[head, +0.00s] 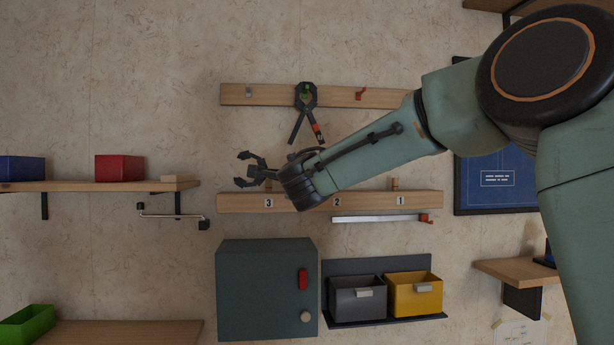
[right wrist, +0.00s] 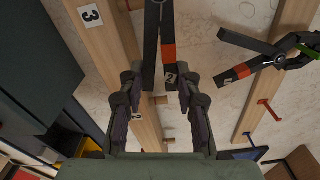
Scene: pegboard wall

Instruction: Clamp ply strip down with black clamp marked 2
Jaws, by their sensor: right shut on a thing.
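My right gripper (head: 252,171) reaches in from the right and is in front of the wall just above the lower rail, near the 3 label. In the right wrist view, my right gripper (right wrist: 160,92) is shut on the black clamp marked 2 (right wrist: 168,53), which has a red band. Its handles lie between the fingers and it runs out of the top of the picture. In the head view I cannot clearly tell the clamp from the dark fingers. A pale ply strip (head: 180,178) lies at the right end of the left shelf. My left gripper is not in view.
Another black clamp (head: 305,110) with red and green parts hangs on the upper rail (head: 270,95). The lower rail (head: 235,202) carries number labels. A grey cabinet (head: 258,290) and grey (head: 357,298) and yellow (head: 414,295) bins are below. The left shelf (head: 85,186) holds a red box (head: 119,168).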

